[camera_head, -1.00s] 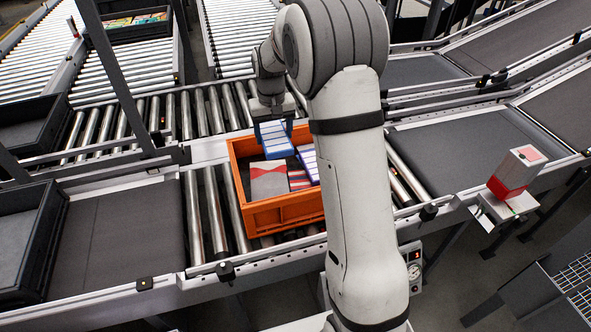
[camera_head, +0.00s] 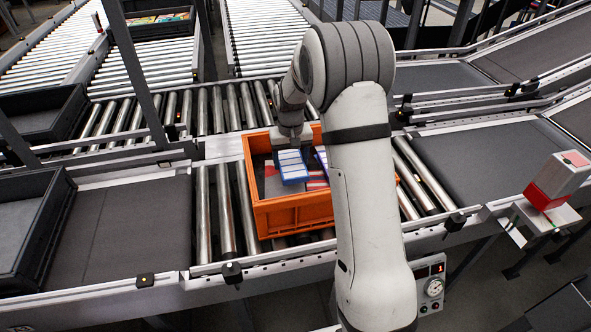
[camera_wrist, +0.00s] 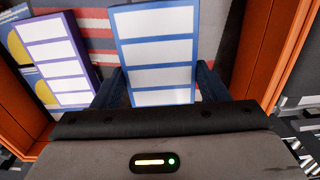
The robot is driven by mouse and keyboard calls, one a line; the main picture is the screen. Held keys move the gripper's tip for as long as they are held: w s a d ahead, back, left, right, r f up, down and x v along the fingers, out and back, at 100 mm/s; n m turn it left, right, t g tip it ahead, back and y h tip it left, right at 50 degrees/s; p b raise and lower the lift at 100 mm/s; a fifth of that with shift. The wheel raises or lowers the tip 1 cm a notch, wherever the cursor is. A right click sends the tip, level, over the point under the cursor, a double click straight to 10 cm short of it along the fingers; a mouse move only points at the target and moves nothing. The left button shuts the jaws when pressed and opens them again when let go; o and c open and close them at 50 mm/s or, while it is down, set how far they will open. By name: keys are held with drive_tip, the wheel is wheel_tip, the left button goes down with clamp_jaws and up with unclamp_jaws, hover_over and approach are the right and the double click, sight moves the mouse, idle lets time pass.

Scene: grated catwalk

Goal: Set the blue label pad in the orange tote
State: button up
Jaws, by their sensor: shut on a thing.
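The blue label pad (camera_head: 292,166), blue-edged with white labels, is held over the orange tote (camera_head: 297,213) in the head view. It is tilted, and it fills the middle of the wrist view (camera_wrist: 156,52). My gripper (camera_wrist: 158,88) is shut on the pad, a dark finger at each side. The tote's orange wall shows at the right of the wrist view (camera_wrist: 268,45). Whether the pad touches the things below it I cannot tell.
Inside the tote lie a purple-edged label pad (camera_wrist: 52,60), a red-and-grey striped thing (camera_wrist: 98,40) and a grey item (camera_head: 274,184). Black totes (camera_head: 38,232) stand left. A red-and-white box (camera_head: 556,180) sits right on a bracket.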

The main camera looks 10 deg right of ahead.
sight(291, 162)
drive_tip(key=shift+f, duration=2.1)
drive_tip(key=shift+f, duration=0.1)
drive_tip(key=o, duration=1.1)
drive_tip(key=shift+o, duration=0.2)
